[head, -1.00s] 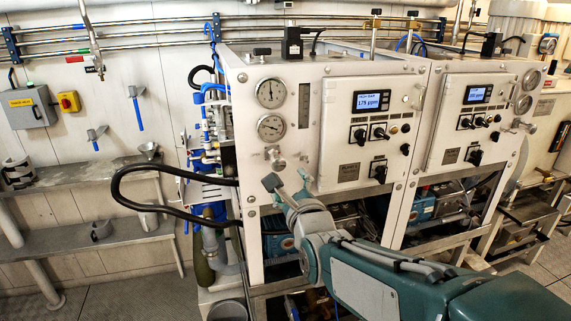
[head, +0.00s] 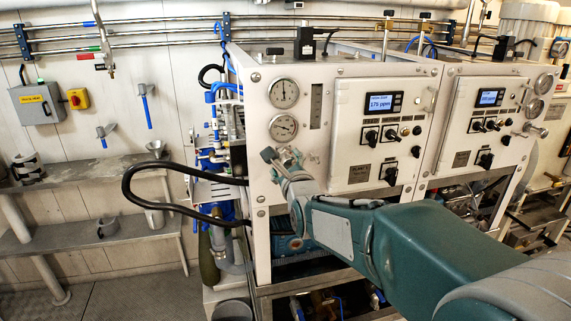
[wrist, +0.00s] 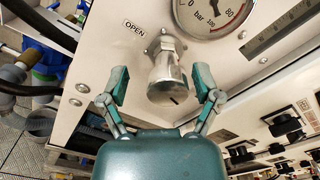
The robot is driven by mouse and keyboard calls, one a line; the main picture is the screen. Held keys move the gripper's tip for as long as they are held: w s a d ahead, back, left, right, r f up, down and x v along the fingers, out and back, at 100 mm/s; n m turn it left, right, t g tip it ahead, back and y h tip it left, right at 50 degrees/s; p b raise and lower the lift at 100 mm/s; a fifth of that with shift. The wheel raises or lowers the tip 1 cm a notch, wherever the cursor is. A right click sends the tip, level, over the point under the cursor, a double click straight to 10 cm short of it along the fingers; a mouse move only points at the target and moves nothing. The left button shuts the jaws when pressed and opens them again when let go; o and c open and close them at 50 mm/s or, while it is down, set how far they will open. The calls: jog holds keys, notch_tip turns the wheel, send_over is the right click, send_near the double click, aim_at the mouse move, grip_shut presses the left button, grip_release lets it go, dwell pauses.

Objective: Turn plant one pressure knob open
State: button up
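The pressure knob (wrist: 166,82) is a shiny metal cylinder on the white panel of plant one (head: 310,118), below a round gauge (wrist: 212,12). An "OPEN" label (wrist: 135,27) is beside it. In the wrist view my gripper (wrist: 161,88) is open, with one teal finger on each side of the knob. Gaps show between the fingers and the knob, and I cannot tell how deep the fingertips reach. In the head view my gripper (head: 281,157) is at the panel under the lower gauge (head: 283,127) and hides the knob.
A black hose (head: 150,205) loops out to the left of plant one. A control door (head: 376,135) with a display and several black knobs is right of my gripper. Plant two (head: 478,125) stands further right. A metal shelf (head: 75,180) is on the left wall.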

jog(key=shift+d, duration=0.4)
jog(key=c, duration=0.9)
jog(key=shift+a, duration=0.1)
